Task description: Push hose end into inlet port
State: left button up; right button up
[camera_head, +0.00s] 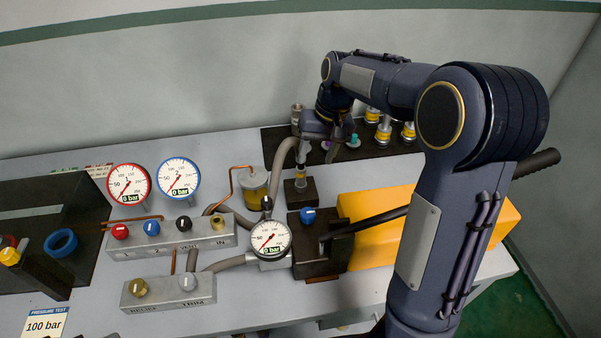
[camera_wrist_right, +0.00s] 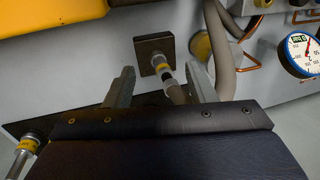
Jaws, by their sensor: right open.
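The hose end (camera_wrist_right: 170,82) is a metal fitting with a yellow band, standing in a dark square block (camera_wrist_right: 153,45). It also shows in the head view (camera_head: 300,173), on its block (camera_head: 300,197). A grey hose (camera_head: 281,155) curves away from it. My right gripper (camera_wrist_right: 163,84) is open, its two fingers on either side of the hose end; I cannot tell whether they touch it. It also shows in the head view (camera_head: 304,150). A grey manifold (camera_head: 172,240) carries an "IN" marking at its right end; the port opening itself is not clear. My left gripper is not in view.
A yellow block (camera_head: 372,243) lies to the right. Behind is a dark rack (camera_head: 382,150) with several fittings. A copper tube (camera_head: 232,178) rises beside the hose.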

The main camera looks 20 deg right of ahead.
jog(key=h, duration=0.2)
send_over(301, 168)
jog(key=shift+w+d+f+g, duration=0.1)
jog(key=shift+w+f+g, duration=0.1)
jog(key=shift+f, duration=0.3)
jog(key=shift+w+d+f+g, duration=0.1)
jog(key=shift+w+f+g, duration=0.1)
jog(key=shift+f, duration=0.25)
notch_tip(301, 168, down, 8)
jog(key=shift+r+p, duration=0.15)
jog(key=shift+p, duration=0.9)
grip_shut()
